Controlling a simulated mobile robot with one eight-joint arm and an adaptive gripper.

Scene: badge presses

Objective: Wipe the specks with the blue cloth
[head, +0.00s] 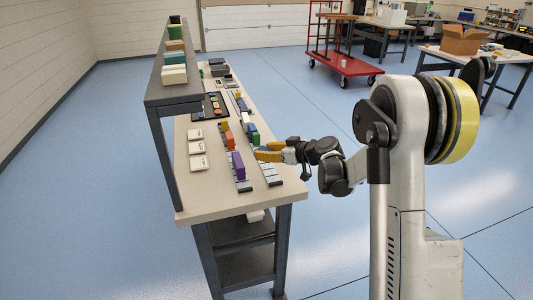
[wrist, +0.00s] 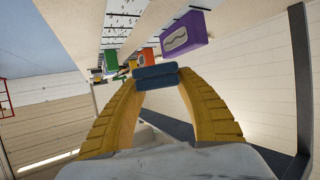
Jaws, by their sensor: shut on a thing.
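My gripper (head: 257,152) is over the workbench, beside the coloured blocks; its yellow fingers also show in the wrist view (wrist: 156,84). The fingers are shut on a folded dark blue piece (wrist: 157,77), which looks like the blue cloth. It spans the gap between the fingertips. In the head view the cloth is too small to make out clearly. Pale strips with small dark marks (wrist: 118,30) show beyond the fingers in the wrist view; I cannot tell whether these marks are the specks. No specks can be made out in the head view.
A purple block (head: 238,165) stands on a grey rail (head: 244,186) near the bench (head: 205,208) front. More coloured blocks stand behind it. Several pale cards (head: 198,162) lie on the left. A raised dark shelf (head: 172,92) runs along the bench's left side.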

